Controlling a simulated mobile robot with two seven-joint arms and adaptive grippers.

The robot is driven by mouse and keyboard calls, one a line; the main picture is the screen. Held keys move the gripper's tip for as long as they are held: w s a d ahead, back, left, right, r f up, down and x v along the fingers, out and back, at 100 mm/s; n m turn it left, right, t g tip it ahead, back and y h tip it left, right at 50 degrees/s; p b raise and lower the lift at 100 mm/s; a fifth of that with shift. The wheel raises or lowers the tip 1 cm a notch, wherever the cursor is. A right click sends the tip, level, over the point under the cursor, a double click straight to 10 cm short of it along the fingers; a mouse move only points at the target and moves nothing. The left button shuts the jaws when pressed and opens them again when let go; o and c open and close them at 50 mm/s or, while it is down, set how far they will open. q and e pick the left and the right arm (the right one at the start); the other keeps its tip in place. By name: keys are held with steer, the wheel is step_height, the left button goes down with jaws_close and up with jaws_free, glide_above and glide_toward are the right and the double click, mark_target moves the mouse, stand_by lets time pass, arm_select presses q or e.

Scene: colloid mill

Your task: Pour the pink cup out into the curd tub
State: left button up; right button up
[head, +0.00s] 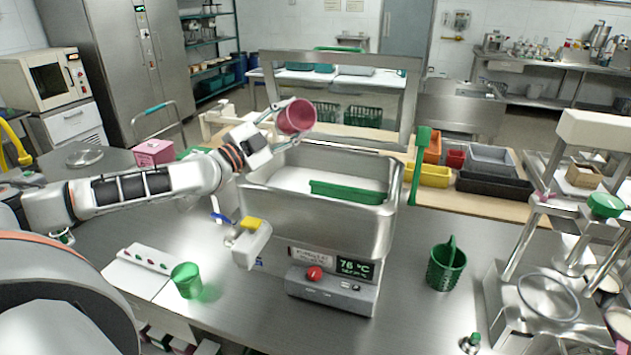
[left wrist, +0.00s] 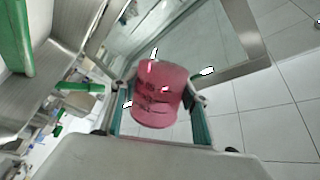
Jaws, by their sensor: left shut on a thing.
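The pink cup (head: 296,117) is held up above the back left part of the steel curd tub (head: 310,215), and it looks tilted. Its inside cannot be made out, and no stream shows below it. My left gripper (head: 284,113) is shut on the cup. In the left wrist view the cup (left wrist: 158,95) sits between the two fingers of the gripper (left wrist: 162,105). The tub holds white stuff, with a green bar (head: 347,193) lying across it. My right gripper is not in view.
A steel frame (head: 408,95) rises behind the tub. A green upright paddle (head: 419,165) stands at its right. A green basket (head: 446,267), a green cup (head: 187,280) and a press (head: 545,300) stand on the steel table. A pink box (head: 153,152) is at the left.

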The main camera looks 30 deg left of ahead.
mark_target(285, 123)
arm_select(q)
steer(key=shift+r+n, duration=0.35)
steer(key=shift+n, duration=0.55)
steer(key=shift+r+n+g+y, duration=0.3)
steer(key=shift+n+y, duration=0.1)
steer(key=shift+n, duration=0.3)
steer(key=shift+f+n, duration=0.5)
steer(key=shift+n, duration=0.3)
steer(key=shift+w+a+r+n+g, duration=0.15)
steer(key=shift+a+n, duration=0.1)
steer(key=shift+n, duration=0.2)
steer(key=shift+w+a+n+g, duration=0.15)
steer(key=shift+a+n, duration=0.1)
steer(key=shift+n, duration=0.2)
steer(key=a+f+n, duration=0.1)
steer(key=n, duration=0.1)
steer(key=n+g, duration=0.1)
steer(key=n, duration=0.1)
steer(key=a+f+n, duration=0.1)
steer(key=shift+w+a+f+n+g+y, duration=0.3)
steer(key=shift+w+a+f+n, duration=0.05)
steer(key=shift+w+n, duration=0.05)
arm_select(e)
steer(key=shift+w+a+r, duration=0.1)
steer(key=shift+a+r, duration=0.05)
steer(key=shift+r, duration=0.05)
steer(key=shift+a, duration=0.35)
